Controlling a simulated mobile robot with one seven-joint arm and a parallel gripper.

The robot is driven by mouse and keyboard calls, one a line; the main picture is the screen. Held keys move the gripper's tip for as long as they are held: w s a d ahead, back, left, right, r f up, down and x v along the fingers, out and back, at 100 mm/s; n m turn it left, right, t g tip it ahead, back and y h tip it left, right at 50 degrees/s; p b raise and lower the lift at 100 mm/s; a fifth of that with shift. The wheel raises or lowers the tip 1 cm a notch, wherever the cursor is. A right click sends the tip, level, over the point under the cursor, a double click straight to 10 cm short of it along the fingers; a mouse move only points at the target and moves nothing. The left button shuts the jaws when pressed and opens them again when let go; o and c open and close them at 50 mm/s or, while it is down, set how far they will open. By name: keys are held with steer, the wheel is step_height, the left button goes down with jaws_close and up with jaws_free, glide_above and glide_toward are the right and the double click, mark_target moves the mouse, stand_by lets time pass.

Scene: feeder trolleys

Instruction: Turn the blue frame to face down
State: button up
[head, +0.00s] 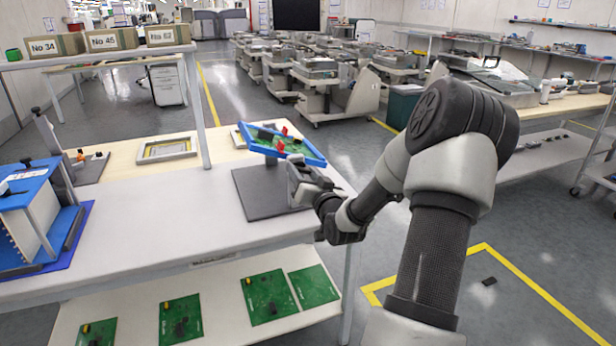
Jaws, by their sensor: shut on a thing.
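The blue frame (309,155) holds a green circuit board (279,147) with red and dark parts on its upper side. It sits tilted above a dark grey base plate (247,200) at the right end of the white table. My gripper (297,172) is at the frame's near edge, shut on it. The fingertips are partly hidden by the frame and my wrist.
A white table (150,220) has clear room left of the base plate. A blue rack (30,215) stands at the left. A grey frame (167,149) lies behind. Green boards (268,296) lie on the lower shelf. A shelf post (197,110) rises behind the table.

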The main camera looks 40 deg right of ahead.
steer(key=shift+m+p, duration=0.5)
steer(key=shift+m, duration=1.5)
steer(key=shift+m+p, duration=0.75)
steer(key=shift+m, duration=1.35)
steer(key=shift+m+p, duration=0.7)
steer(key=shift+m, duration=1.2)
steer(key=shift+m+p, duration=0.75)
steer(key=shift+m, duration=1.45)
steer(key=shift+m+p, duration=0.45)
steer(key=shift+m, duration=3.35)
steer(key=shift+f+m, duration=0.1)
steer(key=shift+m, duration=2)
steer(key=shift+m+b, duration=0.5)
steer(key=shift+m, duration=1.2)
